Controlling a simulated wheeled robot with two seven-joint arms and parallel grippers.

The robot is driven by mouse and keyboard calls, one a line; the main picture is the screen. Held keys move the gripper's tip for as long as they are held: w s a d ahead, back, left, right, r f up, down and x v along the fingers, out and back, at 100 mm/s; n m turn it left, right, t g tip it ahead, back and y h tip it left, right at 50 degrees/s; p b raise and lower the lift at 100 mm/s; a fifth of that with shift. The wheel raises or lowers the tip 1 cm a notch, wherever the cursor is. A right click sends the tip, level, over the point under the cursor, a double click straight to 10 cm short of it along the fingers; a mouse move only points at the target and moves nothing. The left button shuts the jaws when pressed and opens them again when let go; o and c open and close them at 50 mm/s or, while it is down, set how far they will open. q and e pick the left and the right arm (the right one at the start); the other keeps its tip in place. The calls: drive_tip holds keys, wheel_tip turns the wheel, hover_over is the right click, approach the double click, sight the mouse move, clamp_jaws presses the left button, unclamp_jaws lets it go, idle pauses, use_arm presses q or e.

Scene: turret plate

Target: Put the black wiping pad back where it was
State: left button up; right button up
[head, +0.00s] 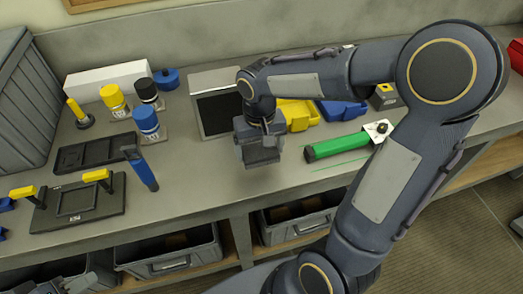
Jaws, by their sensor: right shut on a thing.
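My right gripper (260,150) points down over the front part of the bench, near its middle. It is shut on a dark block-like thing, which I take for the black wiping pad; the fingers hide most of it and its outline blends with them. A flat black panel in a pale frame (197,88) lies just behind and left of the gripper, partly covered by my right arm. A grey shape at the bottom left edge (78,284) may be my left gripper, but its jaws cannot be made out.
Left of the gripper are a blue-handled tool (142,170), a black tray (95,154) and a dark plate with yellow handles (80,206). Yellow (297,113) and blue bins (340,109) and a green cylinder (337,147) are on the right. Grey crates (170,258) are below.

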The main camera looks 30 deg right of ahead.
sight(261, 155)
drive_tip(key=shift+w+d+f, duration=0.35)
drive_tip(key=shift+w+f, duration=0.1)
drive_tip(key=shift+f, duration=0.2)
drive_tip(key=shift+w+d+f, duration=0.3)
drive_tip(key=shift+w+f, duration=0.15)
drive_tip(key=shift+f, duration=0.15)
drive_tip(key=shift+w+d+f, duration=0.1)
drive_tip(key=shift+w+f, duration=0.05)
drive_tip(key=shift+f, duration=1.65)
drive_tip(key=shift+f, duration=0.2)
drive_tip(key=o, duration=0.4)
drive_tip(key=shift+f, duration=0.1)
drive_tip(key=o, duration=0.3)
